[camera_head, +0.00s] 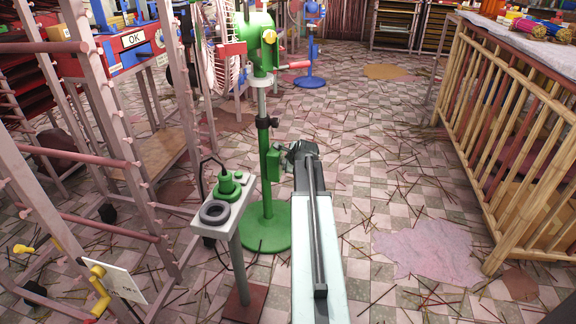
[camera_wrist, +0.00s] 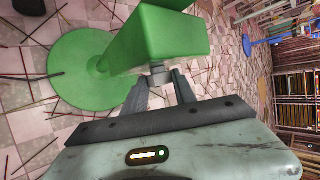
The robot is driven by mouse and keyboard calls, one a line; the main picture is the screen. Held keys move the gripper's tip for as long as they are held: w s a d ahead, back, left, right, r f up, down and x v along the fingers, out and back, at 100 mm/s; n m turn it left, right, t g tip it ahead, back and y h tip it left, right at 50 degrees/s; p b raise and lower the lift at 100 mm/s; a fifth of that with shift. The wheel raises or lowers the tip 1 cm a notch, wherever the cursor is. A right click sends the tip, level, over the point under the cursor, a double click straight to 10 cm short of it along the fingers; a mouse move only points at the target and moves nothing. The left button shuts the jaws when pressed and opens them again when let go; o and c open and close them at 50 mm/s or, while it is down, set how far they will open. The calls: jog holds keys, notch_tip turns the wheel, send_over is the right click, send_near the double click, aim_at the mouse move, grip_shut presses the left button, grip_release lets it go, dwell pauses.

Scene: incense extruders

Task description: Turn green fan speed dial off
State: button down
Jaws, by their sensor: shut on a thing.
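The green fan (camera_head: 261,50) stands on a green pole with a round green base (camera_head: 262,232). Its green control box (camera_head: 273,165) is mounted low on the pole, and also fills the upper middle of the wrist view (camera_wrist: 160,42). A small grey dial (camera_wrist: 158,78) sticks out of the box face towards my gripper (camera_wrist: 159,86). My gripper's two dark fingers are on either side of the dial and shut on it. In the head view my gripper (camera_head: 298,151) is just right of the box, and the dial is hidden there. The dial's setting cannot be read.
A narrow grey stand (camera_head: 243,205) with a green stepped piece and a dark ring is close left of the fan. Wooden racks (camera_head: 110,120) fill the left. A blue fan (camera_head: 311,50) stands behind. A bamboo-railed counter (camera_head: 505,130) is right; littered floor lies between.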

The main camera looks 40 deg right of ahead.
dwell(0.3)
jog(key=c, duration=1)
grip_release()
jog(key=p+v, duration=0.5)
jog(key=v, duration=0.2)
jog(key=shift+s+r, duration=0.25)
jog(key=shift+s, duration=0.05)
jog(key=shift+a, duration=0.1)
